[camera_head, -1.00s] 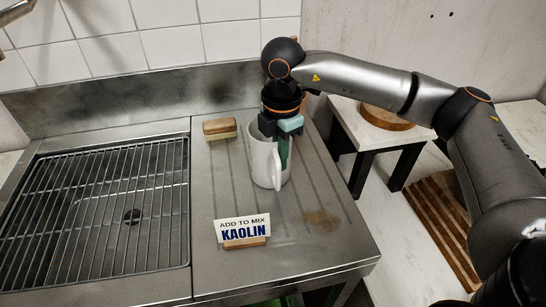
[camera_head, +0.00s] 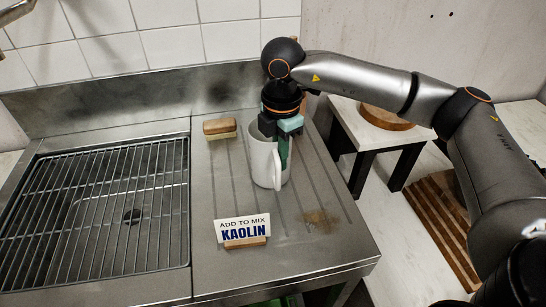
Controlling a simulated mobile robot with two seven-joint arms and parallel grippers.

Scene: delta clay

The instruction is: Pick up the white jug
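The white jug (camera_head: 261,165) stands upright on the ribbed steel drainboard (camera_head: 320,245), with its handle toward the front right. My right gripper (camera_head: 284,150) comes down from above at the jug's right rim. One teal finger shows at the jug's right side, close behind the handle. The other fingertip is hidden, so I cannot tell whether the fingers are closed on the jug's wall or handle.
A wooden-backed brush (camera_head: 220,129) lies behind the jug. A KAOLIN sign (camera_head: 243,229) on a wooden base stands in front. A sink with a wire grid (camera_head: 100,215) is at left. A tiled wall (camera_head: 150,45) is behind. A small table (camera_head: 375,130) stands at right.

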